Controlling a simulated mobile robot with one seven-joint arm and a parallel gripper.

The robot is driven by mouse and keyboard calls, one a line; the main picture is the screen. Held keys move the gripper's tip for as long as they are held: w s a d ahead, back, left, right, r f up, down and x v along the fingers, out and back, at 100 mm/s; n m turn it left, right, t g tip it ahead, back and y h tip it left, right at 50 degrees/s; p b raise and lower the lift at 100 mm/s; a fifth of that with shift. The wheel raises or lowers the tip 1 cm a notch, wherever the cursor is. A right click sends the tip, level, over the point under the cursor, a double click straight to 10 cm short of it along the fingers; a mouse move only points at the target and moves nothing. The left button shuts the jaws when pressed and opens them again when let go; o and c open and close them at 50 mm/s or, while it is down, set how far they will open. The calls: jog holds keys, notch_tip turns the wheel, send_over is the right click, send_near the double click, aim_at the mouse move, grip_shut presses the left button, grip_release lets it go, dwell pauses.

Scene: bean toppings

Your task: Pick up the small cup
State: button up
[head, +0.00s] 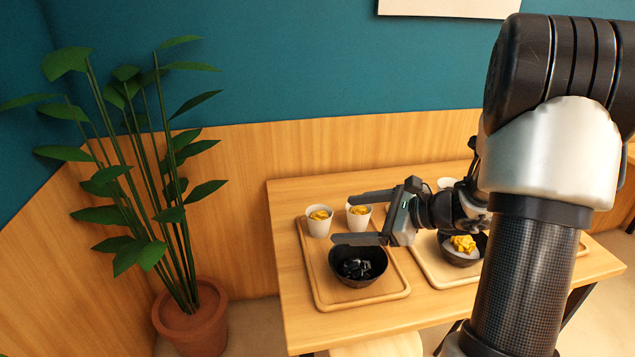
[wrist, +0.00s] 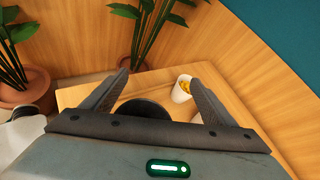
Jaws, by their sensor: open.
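Two small white cups with yellow contents stand on the back part of the left wooden tray (head: 390,293): a left cup (head: 318,228) and a right cup (head: 352,219). My gripper (head: 342,219) is open and empty, its fingers pointing left above the tray. In the head view the upper finger passes just above the right cup, and the lower finger lies in front of it. In the wrist view one cup (wrist: 178,95) shows beside the right finger, partly hidden by it; I cannot tell which cup it is.
A black bowl (head: 340,273) with dark pieces sits at the tray's front, below the fingers; it also shows in the wrist view (wrist: 143,106). A second tray (head: 430,262) holds a bowl with yellow food (head: 462,258). A potted plant (head: 190,318) stands left of the table.

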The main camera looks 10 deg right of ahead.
jog(key=w+d+f+m+t+h, duration=0.2)
jog(key=d+f+m+t, duration=0.15)
jog(key=d, duration=0.35)
jog(key=w+d+f+m+t+h, duration=0.2)
jog(key=d+f+m, duration=0.25)
jog(key=d, duration=0.35)
jog(key=b, duration=0.2)
send_near(359, 209)
jog(key=shift+w+a+r, duration=0.3)
jog(key=shift+w+a, duration=0.1)
jog(key=shift+a, duration=0.15)
jog(key=shift+w+a+r, duration=0.25)
jog(key=shift+w+a, duration=0.15)
jog(key=shift+a, duration=0.15)
jog(key=shift+a+b+x, duration=0.15)
jog(key=shift+b+x, duration=0.15)
jog(key=shift+x, duration=1)
jog(key=shift+a+b+x, duration=0.15)
jog(key=shift+b+x, duration=0.1)
jog(key=shift+x, duration=1.1)
jog(key=shift+s, duration=0.15)
jog(key=c, duration=1.2)
